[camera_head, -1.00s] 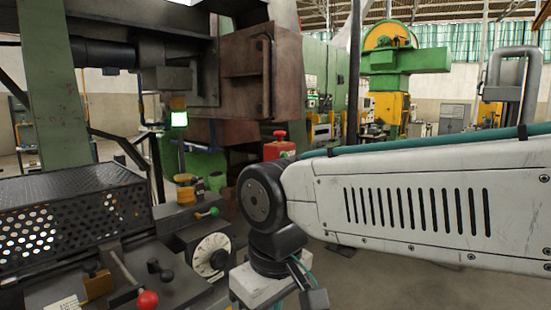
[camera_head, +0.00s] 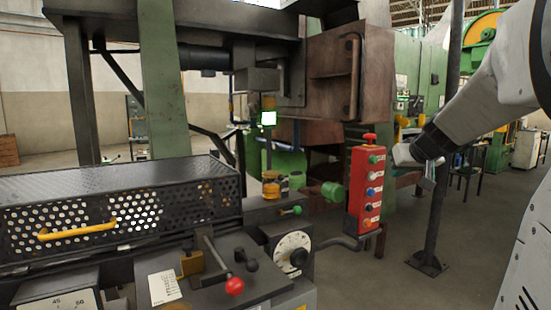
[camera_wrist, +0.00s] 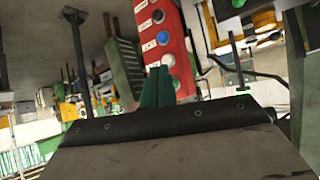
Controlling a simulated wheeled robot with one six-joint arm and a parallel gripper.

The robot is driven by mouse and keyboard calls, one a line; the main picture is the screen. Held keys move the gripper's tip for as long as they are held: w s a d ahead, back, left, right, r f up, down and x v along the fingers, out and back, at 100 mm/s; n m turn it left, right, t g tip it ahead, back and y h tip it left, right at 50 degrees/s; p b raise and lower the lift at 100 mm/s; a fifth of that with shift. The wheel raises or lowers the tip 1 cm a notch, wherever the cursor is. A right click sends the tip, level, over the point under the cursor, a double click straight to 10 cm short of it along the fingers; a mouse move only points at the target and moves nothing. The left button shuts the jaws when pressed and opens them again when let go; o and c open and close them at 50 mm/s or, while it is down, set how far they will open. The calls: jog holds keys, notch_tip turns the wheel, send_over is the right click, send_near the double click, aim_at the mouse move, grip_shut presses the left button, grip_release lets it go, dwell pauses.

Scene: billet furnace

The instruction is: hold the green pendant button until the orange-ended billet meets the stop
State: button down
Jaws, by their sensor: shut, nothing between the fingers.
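The red pendant box (camera_head: 365,195) hangs upright right of the machine in the head view, with a red knob on top. Its green button (camera_head: 376,159) is the uppermost on the face. In the wrist view the pendant (camera_wrist: 181,45) looks inverted, and the green button (camera_wrist: 176,83) shows just right of my fingertips. My gripper (camera_head: 398,154) is right of the pendant, at about the green button's height. Its green fingers (camera_wrist: 157,75) are together and empty; I cannot tell whether they touch the pendant. I cannot make out the orange-ended billet or the stop.
A perforated guard (camera_head: 120,215) with a yellow handle and a lever with a red ball (camera_head: 235,286) stand at left. A dark post (camera_head: 437,215) rises behind my gripper.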

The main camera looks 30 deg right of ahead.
aim_at(374, 160)
jog(key=shift+m+h, duration=0.4)
jog(key=shift+h, duration=0.3)
jog(key=d, duration=0.3)
jog(key=s+d, duration=0.1)
jog(key=shift+d+r, duration=0.4)
jog(key=w, duration=0.9)
jog(key=shift+a, duration=0.35)
jog(key=shift+w, duration=0.1)
dwell(0.7)
jog(key=shift+w, duration=0.25)
